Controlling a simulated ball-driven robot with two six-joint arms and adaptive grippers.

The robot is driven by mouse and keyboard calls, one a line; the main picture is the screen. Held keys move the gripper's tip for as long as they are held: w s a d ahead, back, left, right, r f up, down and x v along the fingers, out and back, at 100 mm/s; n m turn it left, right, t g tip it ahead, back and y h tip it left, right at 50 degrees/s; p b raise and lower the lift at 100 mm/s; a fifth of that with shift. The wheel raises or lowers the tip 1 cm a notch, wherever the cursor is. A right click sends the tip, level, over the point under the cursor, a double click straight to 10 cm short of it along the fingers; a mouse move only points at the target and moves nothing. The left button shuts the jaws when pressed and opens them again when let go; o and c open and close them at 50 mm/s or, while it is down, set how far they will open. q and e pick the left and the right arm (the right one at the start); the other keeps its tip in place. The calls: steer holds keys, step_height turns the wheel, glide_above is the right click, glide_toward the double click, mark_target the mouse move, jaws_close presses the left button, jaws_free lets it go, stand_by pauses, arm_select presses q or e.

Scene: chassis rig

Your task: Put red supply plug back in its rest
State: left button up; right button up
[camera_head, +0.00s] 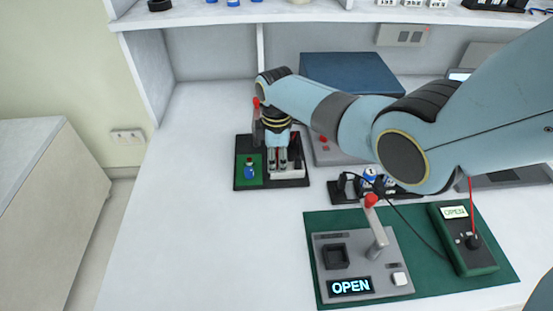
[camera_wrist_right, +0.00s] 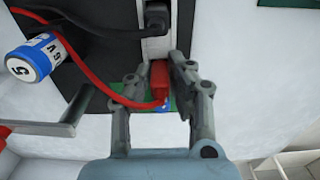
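The red supply plug (camera_wrist_right: 160,80) is between the fingertips of my right gripper (camera_wrist_right: 160,72) in the right wrist view, with its red cable curving off to the left. The fingers look closed against its sides. The plug is in line with a white rest strip (camera_wrist_right: 157,50), which also holds a black plug (camera_wrist_right: 157,18). I cannot tell whether the red plug is seated. In the head view my right gripper (camera_head: 284,160) points down over the white part of a black tray (camera_head: 241,183), hiding the plug. My left gripper is not in view.
A blue-white cell (camera_head: 249,171) stands on the tray's green part. A dark rack (camera_head: 345,190) with cells is to the right. In front is a grey fixture (camera_head: 335,278) with a red-knobbed lever, beside a green meter (camera_head: 462,250); both read OPEN. The front-left bench is clear.

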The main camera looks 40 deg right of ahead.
steer(key=o, duration=0.5)
steer(key=shift+o, duration=0.2)
step_height(320, 180, up, 12)
stand_by(0.6)
